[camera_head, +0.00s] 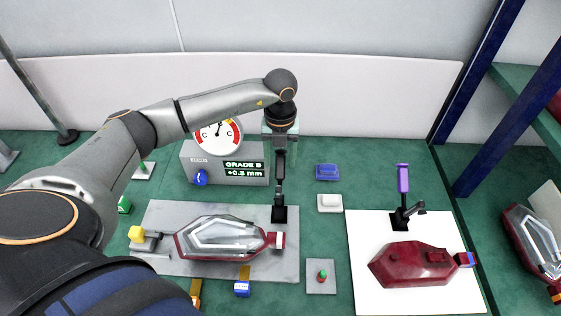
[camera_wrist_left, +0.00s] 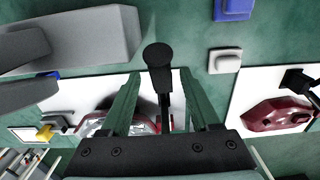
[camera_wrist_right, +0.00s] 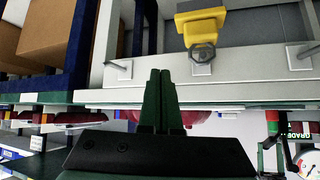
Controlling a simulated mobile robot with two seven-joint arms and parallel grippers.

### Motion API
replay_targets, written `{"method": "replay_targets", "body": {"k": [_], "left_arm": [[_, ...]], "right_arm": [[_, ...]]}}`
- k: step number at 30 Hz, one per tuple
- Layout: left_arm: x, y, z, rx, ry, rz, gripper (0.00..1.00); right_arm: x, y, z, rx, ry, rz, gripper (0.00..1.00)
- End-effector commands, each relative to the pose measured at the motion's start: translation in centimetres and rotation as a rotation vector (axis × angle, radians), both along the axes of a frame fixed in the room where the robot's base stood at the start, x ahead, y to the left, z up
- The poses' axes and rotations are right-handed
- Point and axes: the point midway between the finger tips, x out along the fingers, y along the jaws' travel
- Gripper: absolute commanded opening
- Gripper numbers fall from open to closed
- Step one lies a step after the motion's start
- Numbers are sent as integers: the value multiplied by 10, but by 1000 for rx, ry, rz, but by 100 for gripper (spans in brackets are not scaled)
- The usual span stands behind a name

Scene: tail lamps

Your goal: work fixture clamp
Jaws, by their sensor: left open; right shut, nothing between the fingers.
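A dark toggle clamp (camera_head: 279,213) stands at the right back of the grey fixture plate (camera_head: 165,215), its handle upright. A red-and-clear tail lamp (camera_head: 220,238) lies on that plate. My left gripper (camera_head: 281,150) is open around the handle's top; in the left wrist view the handle's round knob (camera_wrist_left: 158,56) shows between the green fingers (camera_wrist_left: 158,105). I cannot tell whether they touch it. A second clamp with a purple handle (camera_head: 403,179) stands on the white board (camera_head: 365,290) beside a dark red lamp (camera_head: 420,264). My right gripper (camera_wrist_right: 160,98) is shut and empty.
A gauge box (camera_head: 240,150) with a dial reads "GRADE B +0.3 mm" behind the plate. Blue (camera_head: 328,172) and white (camera_head: 329,203) blocks sit between plate and board. A small pad with a red-green button (camera_head: 322,276) lies in front. A rack holding another lamp (camera_head: 532,240) stands right.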

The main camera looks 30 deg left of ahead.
Motion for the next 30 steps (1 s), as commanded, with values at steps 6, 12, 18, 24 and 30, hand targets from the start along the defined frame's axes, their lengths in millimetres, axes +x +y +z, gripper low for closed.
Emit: {"method": "replay_targets", "body": {"k": [6, 12, 18, 24, 30], "left_arm": [[0, 0, -23, 0, 2, -1, 62], [0, 0, -27, 0, -1, -2, 62], [0, 0, -26, -1, -1, -1, 56], [0, 0, -26, -1, -1, -1, 33], [0, 0, -26, -1, -1, -1, 11]], "right_arm": [[0, 0, 3, 0, 1, 0, 0], [0, 0, 3, 0, 1, 0, 0], [0, 0, 2, 0, 0, 0, 0], [0, 0, 2, 0, 0, 0, 0], [0, 0, 3, 0, 0, 0, 0]]}}
